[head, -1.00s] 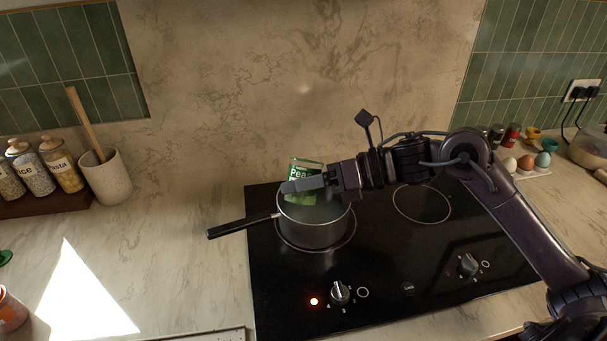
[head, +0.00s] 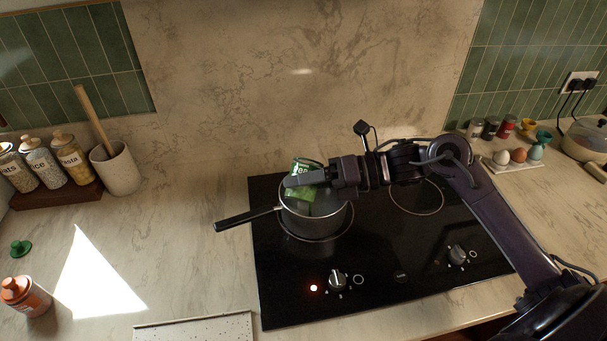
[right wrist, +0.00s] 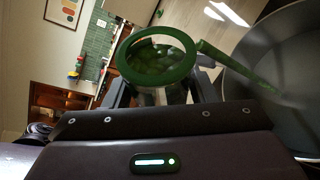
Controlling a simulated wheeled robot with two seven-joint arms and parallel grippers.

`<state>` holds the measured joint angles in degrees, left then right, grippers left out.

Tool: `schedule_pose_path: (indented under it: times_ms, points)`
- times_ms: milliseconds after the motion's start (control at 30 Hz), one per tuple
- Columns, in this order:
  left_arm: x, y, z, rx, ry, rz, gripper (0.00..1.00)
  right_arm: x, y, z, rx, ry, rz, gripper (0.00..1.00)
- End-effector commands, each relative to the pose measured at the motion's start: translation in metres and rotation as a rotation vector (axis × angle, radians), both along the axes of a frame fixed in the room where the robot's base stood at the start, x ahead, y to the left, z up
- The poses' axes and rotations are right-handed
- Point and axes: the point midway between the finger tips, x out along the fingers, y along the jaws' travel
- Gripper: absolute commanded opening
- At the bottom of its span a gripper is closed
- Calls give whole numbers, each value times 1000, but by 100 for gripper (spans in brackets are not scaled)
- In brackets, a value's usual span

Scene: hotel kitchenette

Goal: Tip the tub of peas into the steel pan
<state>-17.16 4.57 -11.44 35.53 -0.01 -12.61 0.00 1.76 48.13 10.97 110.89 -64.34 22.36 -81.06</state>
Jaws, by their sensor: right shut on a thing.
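The green tub of peas (head: 301,192) is held by my right gripper (head: 308,180) above the steel pan (head: 318,222). The gripper is shut on the tub, and its fingers hide part of the label. The tub looks tilted, low over the pan's opening. In the right wrist view, the tub's round green rim (right wrist: 123,68) is open, with peas inside, and a thin green flap sticks out to the right. The pan's dark inside (right wrist: 285,75) fills the right of that view. I cannot tell whether any peas are in the pan. My left gripper is out of view.
The pan stands on the black hob (head: 385,275), its handle (head: 245,220) pointing left. A red light glows by the front knob. An orange jar (head: 24,296) and green lid (head: 21,247) lie left. Eggs (head: 518,155) and a pot (head: 588,138) stand far right.

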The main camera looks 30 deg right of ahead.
Motion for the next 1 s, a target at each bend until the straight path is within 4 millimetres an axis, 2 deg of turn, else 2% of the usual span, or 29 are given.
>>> schedule_pose_path:
  times_ms: [100,467,500,567,700,1000]
  points:
    - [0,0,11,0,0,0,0,0,0,3,31,33,-1,27]
    - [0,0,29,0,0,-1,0,1,0,-2,139,150,-1,27]
    - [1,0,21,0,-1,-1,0,2,-1,-9,206,223,-1,27]
    - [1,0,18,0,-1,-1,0,3,-3,-11,295,320,-1,27]
    - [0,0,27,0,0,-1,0,6,-6,1,424,457,-1,27]
    - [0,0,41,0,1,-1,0,15,-14,14,656,709,1,27]
